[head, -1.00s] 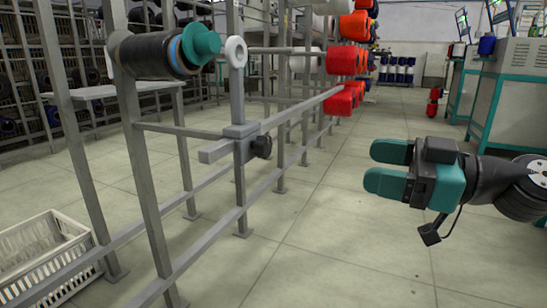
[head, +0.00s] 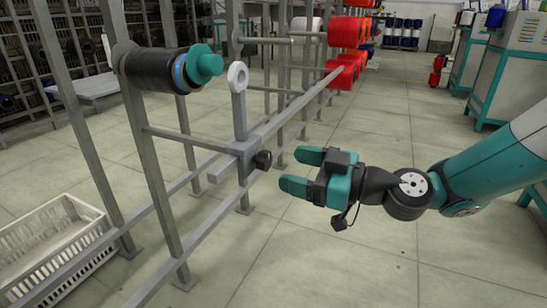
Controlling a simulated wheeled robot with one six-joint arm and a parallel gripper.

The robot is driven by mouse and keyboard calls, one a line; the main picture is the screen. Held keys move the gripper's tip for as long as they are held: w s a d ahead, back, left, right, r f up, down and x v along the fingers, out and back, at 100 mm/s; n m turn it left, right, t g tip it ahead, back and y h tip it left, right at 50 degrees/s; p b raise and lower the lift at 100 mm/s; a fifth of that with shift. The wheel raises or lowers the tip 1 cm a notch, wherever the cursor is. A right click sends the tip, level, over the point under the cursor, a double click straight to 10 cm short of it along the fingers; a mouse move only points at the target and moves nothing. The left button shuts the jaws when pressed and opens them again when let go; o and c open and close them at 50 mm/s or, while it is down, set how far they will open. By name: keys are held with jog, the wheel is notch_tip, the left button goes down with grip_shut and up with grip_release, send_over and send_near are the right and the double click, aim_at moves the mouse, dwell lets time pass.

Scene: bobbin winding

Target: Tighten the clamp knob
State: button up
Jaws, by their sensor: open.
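The clamp knob (head: 264,160) is small and black. It sits on the right side of the grey clamp block (head: 241,150), where an upright with a white ring on top meets the horizontal bar. My gripper (head: 287,170) has teal fingers and points left at the knob. Its fingers are apart with nothing between them. The fingertips are a short way right of the knob, and no contact is visible.
A dark spool with a teal end (head: 165,70) is on the rack above left. A white ring (head: 237,77) tops the upright. A white basket (head: 50,245) stands on the floor at lower left. Red spools (head: 346,72) hang farther back. The floor on the right is open.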

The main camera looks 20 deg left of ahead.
aim_at(269, 162)
jog(key=a, duration=0.5)
jog(key=shift+w+b, duration=0.2)
jog(key=shift+b, duration=0.1)
jog(key=c, duration=0.9)
